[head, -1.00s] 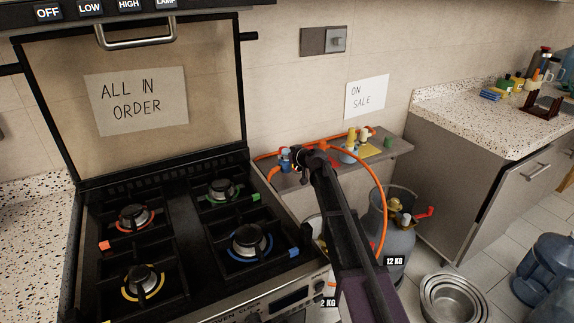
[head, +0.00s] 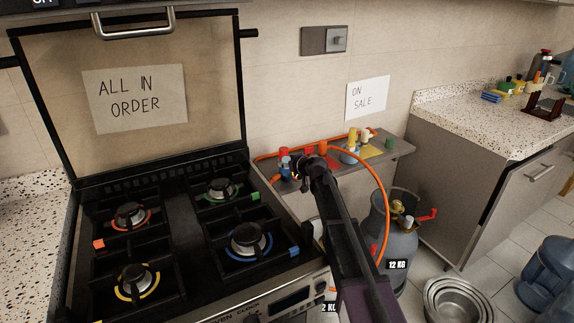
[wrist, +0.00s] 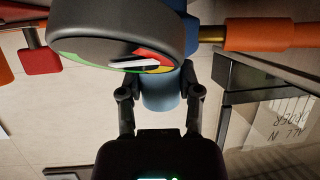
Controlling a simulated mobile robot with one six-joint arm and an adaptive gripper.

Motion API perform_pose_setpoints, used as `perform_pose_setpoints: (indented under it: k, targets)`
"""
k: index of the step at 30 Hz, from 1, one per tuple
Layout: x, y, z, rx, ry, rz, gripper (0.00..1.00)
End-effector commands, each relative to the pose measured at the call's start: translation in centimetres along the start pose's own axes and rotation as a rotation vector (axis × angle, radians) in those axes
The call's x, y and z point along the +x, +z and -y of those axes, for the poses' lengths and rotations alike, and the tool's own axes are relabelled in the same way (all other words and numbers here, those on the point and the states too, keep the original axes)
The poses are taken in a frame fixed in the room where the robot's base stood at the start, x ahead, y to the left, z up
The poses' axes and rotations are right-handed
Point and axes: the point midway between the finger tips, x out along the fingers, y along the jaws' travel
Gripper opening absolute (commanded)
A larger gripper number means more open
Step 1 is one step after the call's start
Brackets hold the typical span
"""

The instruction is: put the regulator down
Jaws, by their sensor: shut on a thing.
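The regulator is a blue body with a round dark gauge, whose dial shows green, yellow and red; it fills the top of the wrist view (wrist: 160,95). In the head view it is a small blue shape (head: 285,166) at the left end of the wall shelf (head: 395,150). My gripper (head: 294,169) is shut on the blue body, with one finger on each side in the wrist view (wrist: 160,93). An orange hose (wrist: 270,35) joins it through a brass fitting. Whether the regulator touches the shelf is hidden by my gripper.
Red, orange and yellow items stand on the shelf near the regulator. The stove (head: 190,245) is close on the left. The hose (head: 386,220) loops in front of the shelf, by a grey 12 KG gas cylinder (head: 400,245). Steel pans (head: 458,298) lie on the floor.

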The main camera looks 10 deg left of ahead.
Motion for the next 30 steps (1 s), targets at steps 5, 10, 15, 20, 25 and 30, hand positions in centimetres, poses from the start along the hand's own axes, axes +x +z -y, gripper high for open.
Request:
perform_pose_setpoints:
  k: [5,10,15,20,25,30]
  targets:
    - [0.1,0.2,0.0,0.0,0.0,0.0,0.69]
    - [0.1,0.2,0.0,0.0,0.0,0.0,0.8]
    - [0.1,0.2,0.0,0.0,0.0,0.0,0.8]
    - [0.0,0.1,0.0,0.0,0.0,0.0,0.8]
    - [-0.5,-0.1,0.0,0.0,0.001,0.0,0.8]
    - [-2.5,-0.2,0.1,0.0,0.001,0.0,0.8]
